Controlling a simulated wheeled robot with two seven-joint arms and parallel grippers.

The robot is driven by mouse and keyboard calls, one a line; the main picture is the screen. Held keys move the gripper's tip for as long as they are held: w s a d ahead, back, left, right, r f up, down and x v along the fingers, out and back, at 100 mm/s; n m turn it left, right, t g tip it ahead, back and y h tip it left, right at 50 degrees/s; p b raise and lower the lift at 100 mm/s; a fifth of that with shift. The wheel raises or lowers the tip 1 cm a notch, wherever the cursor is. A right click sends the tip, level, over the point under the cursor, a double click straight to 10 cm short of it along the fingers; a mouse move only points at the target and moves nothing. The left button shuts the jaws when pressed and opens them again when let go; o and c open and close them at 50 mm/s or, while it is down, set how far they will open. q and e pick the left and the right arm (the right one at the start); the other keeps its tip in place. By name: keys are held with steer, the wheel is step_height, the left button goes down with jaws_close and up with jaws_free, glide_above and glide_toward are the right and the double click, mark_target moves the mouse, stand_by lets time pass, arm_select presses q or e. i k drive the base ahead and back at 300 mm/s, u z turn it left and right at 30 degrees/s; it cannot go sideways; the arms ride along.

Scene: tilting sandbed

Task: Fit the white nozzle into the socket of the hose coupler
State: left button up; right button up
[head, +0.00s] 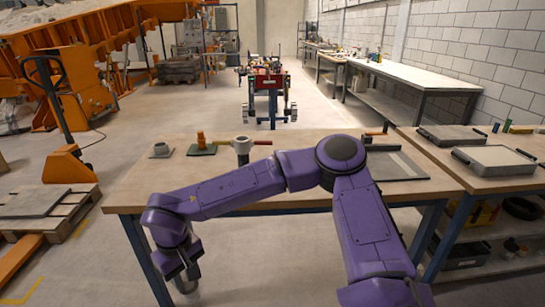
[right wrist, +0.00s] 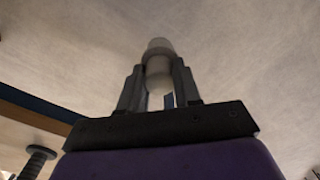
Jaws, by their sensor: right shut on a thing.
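My right gripper (head: 188,285) hangs low at the lower left of the head view, in front of the table's near edge and below its top. In the right wrist view its two dark fingers (right wrist: 158,72) are shut on the white nozzle (right wrist: 159,46), which sticks out past the fingertips. Only a pale bit of the nozzle shows in the head view (head: 193,297). My left gripper is out of view.
A pallet (head: 50,215) and orange pallet jack (head: 65,165) are at left.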

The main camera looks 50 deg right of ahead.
mark_target(243, 144)
steer(key=z, duration=0.05)
steer(key=k, duration=0.2)
steer(key=z, duration=1)
